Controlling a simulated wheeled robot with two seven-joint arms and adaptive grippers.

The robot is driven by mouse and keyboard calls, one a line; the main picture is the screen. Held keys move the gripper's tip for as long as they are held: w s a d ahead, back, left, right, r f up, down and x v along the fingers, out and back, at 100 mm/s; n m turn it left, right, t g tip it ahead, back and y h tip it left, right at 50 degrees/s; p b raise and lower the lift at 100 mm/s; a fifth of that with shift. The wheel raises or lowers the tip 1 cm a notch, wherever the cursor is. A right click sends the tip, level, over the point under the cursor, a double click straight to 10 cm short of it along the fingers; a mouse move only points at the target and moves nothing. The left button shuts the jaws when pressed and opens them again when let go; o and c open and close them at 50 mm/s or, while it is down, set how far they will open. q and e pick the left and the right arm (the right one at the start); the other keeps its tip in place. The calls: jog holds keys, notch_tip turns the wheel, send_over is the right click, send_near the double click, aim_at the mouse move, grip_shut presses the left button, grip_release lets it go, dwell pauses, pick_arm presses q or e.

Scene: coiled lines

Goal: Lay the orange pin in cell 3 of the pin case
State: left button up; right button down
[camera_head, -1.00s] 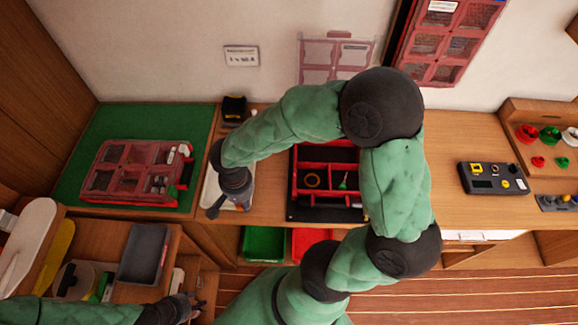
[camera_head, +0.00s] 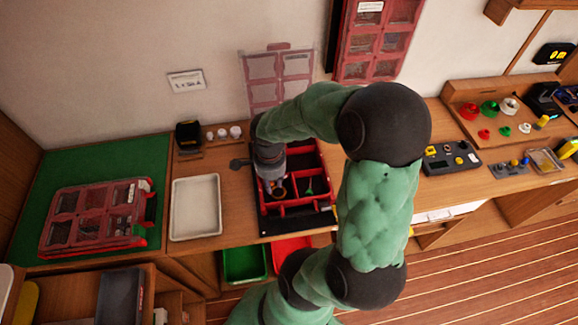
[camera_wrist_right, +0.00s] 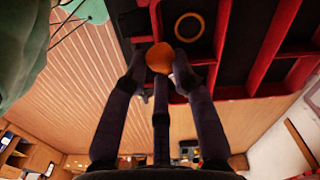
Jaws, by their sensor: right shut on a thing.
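The pin case is most likely the open black case with red dividers (camera_head: 262,222) on the bench in the head view; its dividers also show in the wrist view (camera_wrist_right: 222,45). My right gripper (camera_head: 274,188) is over the left part of this case. In the wrist view, its fingers (camera_wrist_right: 160,72) are shut on the orange pin (camera_wrist_right: 159,57), whose rounded orange end shows. The pin's height above the case floor is unclear. I cannot read cell numbers. My left gripper is out of view.
A white tray (camera_head: 196,232) stands left of the case, with no visible contents. A lidded red organizer (camera_head: 95,215) lies on a green mat (camera_head: 150,160). Clear red-framed panel (camera_head: 279,82) stands behind the case. A grey device (camera_head: 450,160) sits to the right.

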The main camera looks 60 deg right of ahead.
jog(key=shift+s+d, duration=0.25)
jog(key=shift+d, duration=0.1)
send_near(290, 169)
jog(key=shift+m, duration=0.3)
jog(key=w+a, duration=0.1)
jog(key=w+a+f, duration=0.2)
jog(key=a, duration=0.1)
jog(key=shift+f+b, duration=0.25)
jog(key=shift+b, duration=0.05)
jog(key=shift+w+d+f, duration=0.15)
jog(key=shift+d+f, duration=0.1)
jog(key=shift+f, duration=0.2)
jog(key=shift+w+d+f, duration=0.15)
jog(key=shift+d+f, duration=0.05)
jog(key=shift+f, duration=1.45)
